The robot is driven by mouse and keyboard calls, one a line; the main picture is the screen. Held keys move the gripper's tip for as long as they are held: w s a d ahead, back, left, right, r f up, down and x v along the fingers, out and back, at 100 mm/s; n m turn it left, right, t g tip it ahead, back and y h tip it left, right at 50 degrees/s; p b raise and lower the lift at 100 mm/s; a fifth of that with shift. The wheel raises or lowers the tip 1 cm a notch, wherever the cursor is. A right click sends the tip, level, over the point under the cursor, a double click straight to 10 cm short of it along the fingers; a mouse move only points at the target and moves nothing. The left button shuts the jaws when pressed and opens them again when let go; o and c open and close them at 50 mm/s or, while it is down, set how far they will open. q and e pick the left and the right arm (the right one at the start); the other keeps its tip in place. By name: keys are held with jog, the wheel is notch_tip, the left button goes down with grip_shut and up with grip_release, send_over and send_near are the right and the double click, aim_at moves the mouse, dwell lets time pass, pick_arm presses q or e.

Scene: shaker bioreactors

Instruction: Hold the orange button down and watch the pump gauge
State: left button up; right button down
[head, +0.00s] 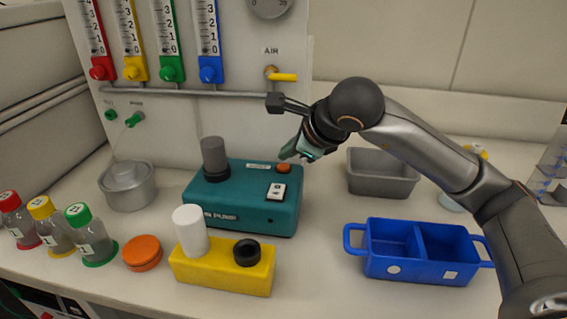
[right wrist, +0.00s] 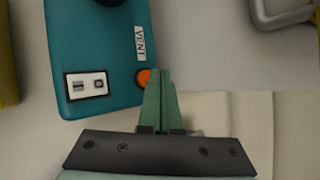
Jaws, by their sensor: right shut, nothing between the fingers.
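The teal pump box (head: 225,213) stands on the bench with a grey cylinder on its left end. Its orange button (head: 283,168) is on the top near the back right corner. My right gripper (head: 286,154) is shut and empty, its tips just above and behind the button. In the right wrist view the shut fingertips (right wrist: 156,72) overlap the right edge of the orange button (right wrist: 144,77). I cannot tell whether they touch it or whether it is pressed. A round gauge (head: 270,6) is cut off by the top edge, and its needle does not show. My left gripper is not in view.
A white switch (head: 276,192) sits on the pump in front of the button. A yellow block (head: 222,268) stands before the pump. A grey bin (head: 382,177) and a blue two-part tote (head: 419,270) stand right. Bottles and a metal pot (head: 128,187) are left.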

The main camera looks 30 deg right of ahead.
aim_at(288, 169)
notch_tip(288, 169, up, 5)
jog(key=p, duration=0.3)
dwell(0.4)
dwell(1.1)
